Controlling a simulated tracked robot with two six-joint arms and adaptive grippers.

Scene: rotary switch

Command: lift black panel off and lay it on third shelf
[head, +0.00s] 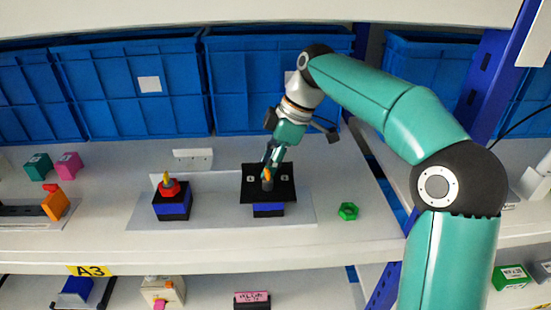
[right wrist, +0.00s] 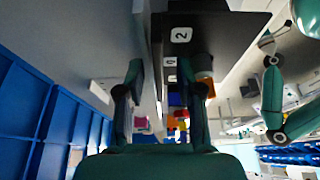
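The black panel (head: 255,193) is a flat square plate with small white labels. It lies on a blue and black box (head: 268,210) on the upper shelf (head: 350,246). An orange knob (head: 267,174) stands at its middle. My right gripper (head: 270,160) points down over the panel, close to the knob. In the right wrist view its two fingers (right wrist: 167,85) are apart, with the panel (right wrist: 215,35) and its label "2" just beyond them. I cannot tell whether a finger touches the panel. My left gripper is not in view.
A similar box with a red and yellow knob (head: 168,186) stands to the left. A green hex piece (head: 348,211) lies to the right. Blue bins (head: 130,90) line the back. A lower shelf (head: 205,290) holds several small items, with bare room between them.

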